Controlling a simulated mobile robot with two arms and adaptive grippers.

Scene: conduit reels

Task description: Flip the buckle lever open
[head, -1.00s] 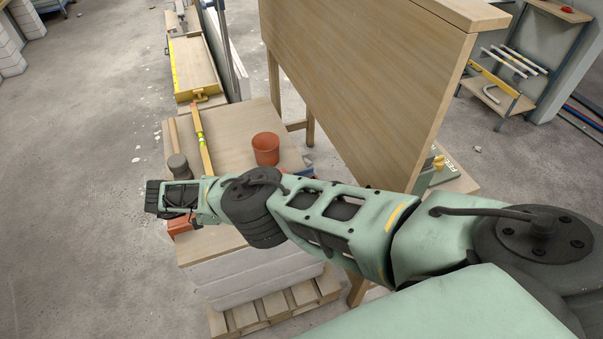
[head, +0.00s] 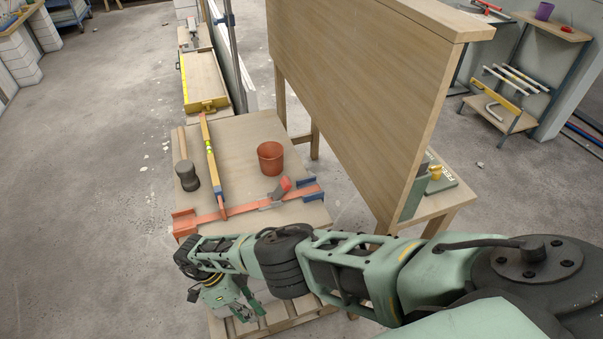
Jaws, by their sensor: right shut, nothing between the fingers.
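An orange strap (head: 238,211) runs across the near part of the wooden-topped stack, between an orange end bracket at the left and a blue bracket (head: 310,189) at the right. On it sits a grey buckle (head: 270,204). Its red-ended lever (head: 281,187) sticks up at a slant; how far it is open is hard to tell. My right gripper (head: 252,300) is shut and empty, pointing down in front of the stack's near edge, below and apart from the buckle. My left gripper is out of view.
On the wooden top (head: 240,150) are an orange-red cup (head: 270,158), a yellow level (head: 210,155) and a dark-headed mallet (head: 187,176). A tall wooden panel (head: 360,90) stands at the right. Open floor lies left.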

